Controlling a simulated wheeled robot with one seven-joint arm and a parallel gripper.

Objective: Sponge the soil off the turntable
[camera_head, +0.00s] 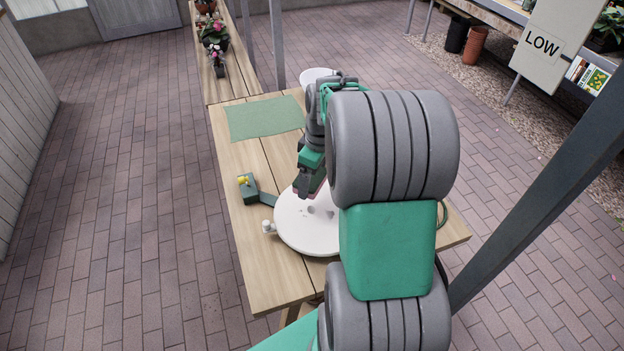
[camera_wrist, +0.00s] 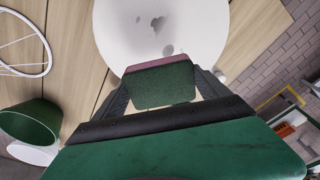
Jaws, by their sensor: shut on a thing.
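The turntable (camera_head: 292,238) is a round white disc on the wooden table, with several grey-brown soil patches on its top. It also shows at the top of the wrist view (camera_wrist: 118,35), with dark soil spots (camera_wrist: 157,24). My gripper (camera_head: 312,190) is over the far part of the turntable, pointing down. In the wrist view my gripper (camera_wrist: 165,88) is shut on a sponge (camera_wrist: 163,90), which is dark green with a pinkish layer along its far edge. I cannot tell whether the sponge touches the disc. My arm hides the turntable's right side in the head view.
A dark green box with a yellow top (camera_head: 249,187) and a small white object (camera_head: 267,226) sit left of the turntable. A green mat (camera_head: 264,118) lies at the table's far end. A white round container (camera_head: 317,75) stands behind my arm. A green pot (camera_wrist: 32,122) shows in the wrist view.

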